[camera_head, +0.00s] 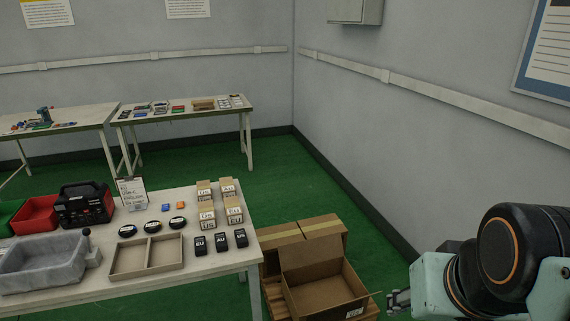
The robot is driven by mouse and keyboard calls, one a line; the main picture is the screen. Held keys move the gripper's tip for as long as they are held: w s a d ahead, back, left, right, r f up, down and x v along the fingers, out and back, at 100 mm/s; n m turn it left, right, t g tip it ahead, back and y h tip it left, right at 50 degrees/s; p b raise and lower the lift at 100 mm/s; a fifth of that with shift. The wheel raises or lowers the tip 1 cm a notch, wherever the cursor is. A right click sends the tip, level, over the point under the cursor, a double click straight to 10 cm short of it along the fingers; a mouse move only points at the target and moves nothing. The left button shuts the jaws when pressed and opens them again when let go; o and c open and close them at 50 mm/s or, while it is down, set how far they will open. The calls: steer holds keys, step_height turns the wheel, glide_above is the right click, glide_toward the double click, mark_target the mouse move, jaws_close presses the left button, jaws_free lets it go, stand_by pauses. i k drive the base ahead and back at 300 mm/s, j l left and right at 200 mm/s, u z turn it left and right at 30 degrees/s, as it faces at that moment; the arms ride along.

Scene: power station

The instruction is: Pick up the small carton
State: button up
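Several small brown cartons with white labels stand in two rows at the right end of the near table. The back row has a left carton (204,190) and a right carton (228,189). The front row has a left carton (206,214) and a right carton (234,210). Some labels look like EU and AU, but they are hard to read. My gripper (397,301) is at the lower right, well away from the table and cartons, just right of an open cardboard box (320,280). It holds nothing that I can see. Its finger opening is too small to judge.
Green floor (290,180) is clear behind.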

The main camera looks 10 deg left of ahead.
mark_target(207, 215)
steer(key=i+j+u, duration=0.95)
steer(key=i+l, duration=0.05)
steer(key=i, duration=0.05)
